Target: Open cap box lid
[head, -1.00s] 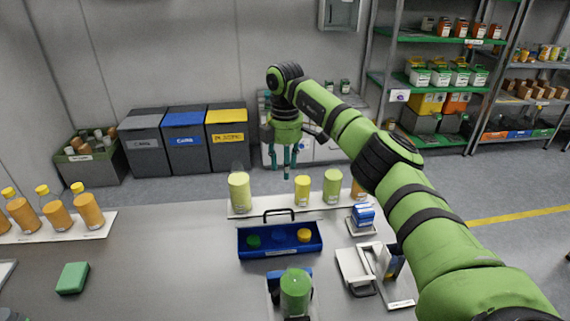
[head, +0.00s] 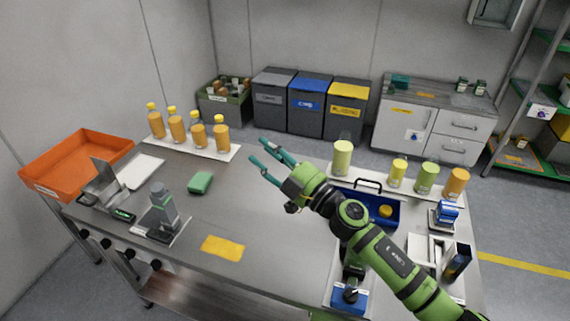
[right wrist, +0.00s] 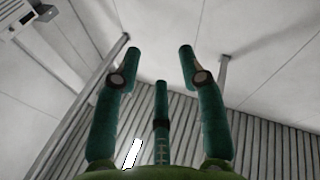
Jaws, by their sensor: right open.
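The blue cap box (head: 391,223) stands on the table at centre right in the head view, with a black handle (head: 368,183) raised along its far side. A yellow cap (head: 385,211) shows inside it. My right arm hides the left part of the box, and I cannot make out a separate lid. My right gripper (head: 259,151) is open and empty, up and left of the box, with its fingers pointing left, away from it. In the right wrist view the open fingers (right wrist: 155,65) have only walls and ceiling behind them. My left gripper is not in view.
Green-yellow and orange containers (head: 342,158) stand in a row behind the box. Orange bottles (head: 178,128) line the back left. A green block (head: 200,182), a yellow cloth (head: 222,247) and a grey device (head: 163,208) lie left. A blue stack (head: 446,213) stands right.

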